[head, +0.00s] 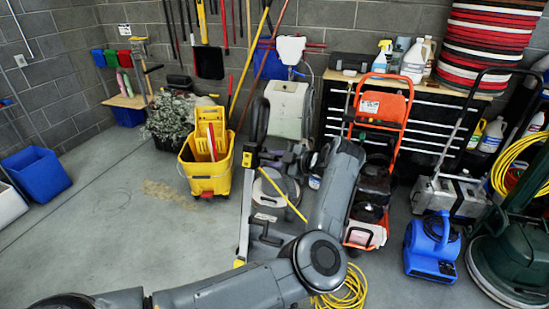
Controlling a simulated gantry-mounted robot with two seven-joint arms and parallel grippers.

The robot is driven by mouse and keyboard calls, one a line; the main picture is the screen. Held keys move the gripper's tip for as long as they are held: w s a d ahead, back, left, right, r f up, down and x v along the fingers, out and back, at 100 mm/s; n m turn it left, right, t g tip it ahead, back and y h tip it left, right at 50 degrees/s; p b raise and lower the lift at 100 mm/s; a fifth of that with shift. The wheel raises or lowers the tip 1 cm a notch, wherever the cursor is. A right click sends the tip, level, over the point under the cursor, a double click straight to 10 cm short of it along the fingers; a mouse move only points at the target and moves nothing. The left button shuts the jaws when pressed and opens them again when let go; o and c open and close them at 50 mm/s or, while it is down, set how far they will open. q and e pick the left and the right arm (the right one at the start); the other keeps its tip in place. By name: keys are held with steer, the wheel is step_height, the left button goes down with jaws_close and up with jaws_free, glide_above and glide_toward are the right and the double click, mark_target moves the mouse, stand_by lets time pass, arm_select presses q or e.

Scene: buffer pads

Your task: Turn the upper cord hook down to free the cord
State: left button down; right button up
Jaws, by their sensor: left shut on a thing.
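A slim silver upright (246,205) stands left of centre, with a small yellow piece (248,158) at its top that looks like the upper cord hook and another yellow piece (240,263) at its foot. My left arm reaches up from the bottom edge and bends back to the left. My left gripper (264,159) is at the upper yellow piece and seems shut on it; the fingers are small and hard to make out. A thin straight yellow line (283,194) slants below it. My right gripper is out of view.
A yellow mop bucket (207,177) stands left of the upright. An orange-framed machine (384,108) and a blue blower (431,247) stand to the right. Yellow cord (347,290) lies coiled on the floor.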

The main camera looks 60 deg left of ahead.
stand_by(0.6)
arm_select(q)
steer(key=c, duration=1)
jaws_free()
steer(key=shift+d, duration=0.1)
steer(key=v, duration=1)
steer(key=shift+w+d, duration=0.15)
steer(key=shift+d, duration=0.1)
steer(key=shift+r, duration=0.15)
